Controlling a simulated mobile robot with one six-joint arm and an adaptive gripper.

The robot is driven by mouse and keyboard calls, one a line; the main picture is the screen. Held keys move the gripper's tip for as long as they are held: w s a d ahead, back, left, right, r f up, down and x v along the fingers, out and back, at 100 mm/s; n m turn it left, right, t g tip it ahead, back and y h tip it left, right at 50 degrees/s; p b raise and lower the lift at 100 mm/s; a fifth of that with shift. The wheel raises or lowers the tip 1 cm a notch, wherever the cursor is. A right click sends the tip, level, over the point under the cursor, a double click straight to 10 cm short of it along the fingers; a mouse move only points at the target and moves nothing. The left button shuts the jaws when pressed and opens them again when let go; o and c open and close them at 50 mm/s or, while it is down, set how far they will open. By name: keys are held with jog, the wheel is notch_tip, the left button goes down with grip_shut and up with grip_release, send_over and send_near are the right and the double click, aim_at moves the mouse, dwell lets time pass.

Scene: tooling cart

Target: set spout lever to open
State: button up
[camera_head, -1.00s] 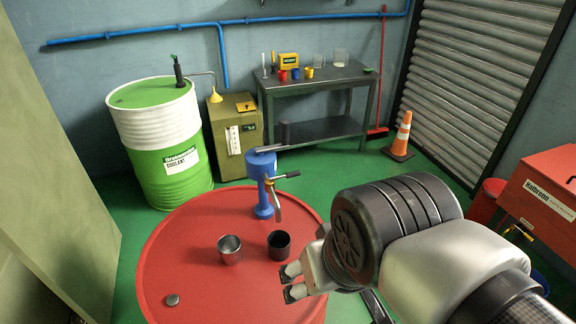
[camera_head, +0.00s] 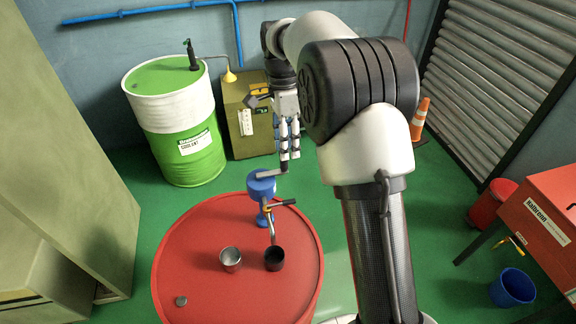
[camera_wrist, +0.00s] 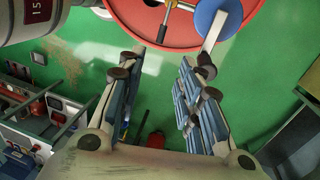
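A blue pump (camera_head: 262,187) stands upright on the red drum (camera_head: 190,228); it also shows in the wrist view (camera_wrist: 208,14). Its spout (camera_head: 271,230) points down toward a dark cup (camera_head: 274,259). The spout lever (camera_head: 284,203), with a black grip, sticks out to the right near the spout's top; the wrist view shows it (camera_wrist: 184,6) at the upper edge. A grey crank arm (camera_head: 270,173) sits on top of the pump. My gripper (camera_head: 290,156) is open, pointing down above the pump, its fingertips close to the crank's dark handle. Whether they touch it is unclear.
A steel cup (camera_head: 230,259) and a metal cap (camera_head: 181,300) rest on the red drum. Behind are a green-white coolant drum (camera_head: 175,125) and an olive cabinet (camera_head: 238,122). A blue bucket (camera_head: 512,287) and red bin (camera_head: 490,204) stand right. The drum's front is clear.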

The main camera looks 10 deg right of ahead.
jog(key=b, duration=0.2)
send_near(290, 200)
jog(key=f, duration=0.2)
jog(key=s+f, duration=0.1)
jog(key=f, duration=0.5)
jog(key=shift+s, duration=0.25)
jog(key=shift+c, duration=0.3)
grip_shut()
